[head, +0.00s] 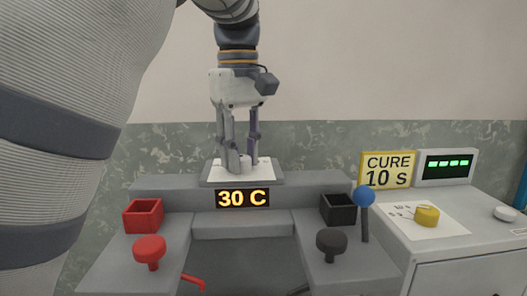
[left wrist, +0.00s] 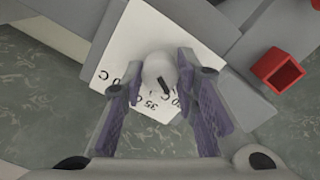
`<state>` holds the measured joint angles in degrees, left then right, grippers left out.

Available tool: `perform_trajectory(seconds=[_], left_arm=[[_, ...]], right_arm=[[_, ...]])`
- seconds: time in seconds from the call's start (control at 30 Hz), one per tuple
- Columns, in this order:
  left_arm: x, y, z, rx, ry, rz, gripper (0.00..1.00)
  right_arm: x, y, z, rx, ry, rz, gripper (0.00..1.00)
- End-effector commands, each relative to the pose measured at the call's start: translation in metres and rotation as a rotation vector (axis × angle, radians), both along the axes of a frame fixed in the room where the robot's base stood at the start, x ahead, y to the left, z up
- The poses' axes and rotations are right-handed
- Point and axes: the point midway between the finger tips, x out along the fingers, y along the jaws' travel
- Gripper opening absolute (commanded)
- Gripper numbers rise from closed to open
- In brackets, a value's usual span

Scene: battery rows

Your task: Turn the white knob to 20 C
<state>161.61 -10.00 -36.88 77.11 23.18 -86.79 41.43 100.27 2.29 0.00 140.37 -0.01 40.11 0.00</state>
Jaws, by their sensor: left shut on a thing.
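The white knob (head: 244,163) sits on a white dial card (head: 211,172) on the raised back of the grey console. My left gripper (head: 240,166) comes down from above and is shut on the knob, one finger on either side. In the left wrist view the knob (left wrist: 158,70) lies between the fingers of my left gripper (left wrist: 165,80). Its black pointer (left wrist: 165,87) points at the card's printed temperature marks, near a partly hidden mark beside 35 C. The orange display (head: 242,198) reads 30 C. My right gripper is not in view.
On the console are a red box (head: 143,215), red knob (head: 149,247), black box (head: 339,208), dark knob (head: 331,241) and blue-topped lever (head: 364,198). To the right stand a CURE 10 S sign (head: 387,170) and a yellow knob (head: 427,215). Open air surrounds the dial.

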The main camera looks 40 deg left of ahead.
Motion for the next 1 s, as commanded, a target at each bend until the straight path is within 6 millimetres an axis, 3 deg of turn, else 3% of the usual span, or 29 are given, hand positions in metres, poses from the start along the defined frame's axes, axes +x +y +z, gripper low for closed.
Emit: perform_trajectory(seconds=[0.17,0.2,0.27,0.63,1.0], left_arm=[[0.000,-0.001,-0.002,-0.004,0.005,0.001,0.00],[0.000,-0.001,-0.002,-0.004,0.005,0.001,0.34],[0.000,-0.001,-0.002,-0.003,0.005,0.001,0.48],[0.001,0.000,0.007,-0.001,-0.002,-0.001,0.48],[0.000,0.000,0.097,-0.003,0.002,-0.006,0.48]], right_arm=[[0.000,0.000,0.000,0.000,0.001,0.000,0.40],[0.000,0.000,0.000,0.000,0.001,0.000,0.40],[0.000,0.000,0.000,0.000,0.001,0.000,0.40],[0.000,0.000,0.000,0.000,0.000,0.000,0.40],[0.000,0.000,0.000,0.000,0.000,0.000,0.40]])
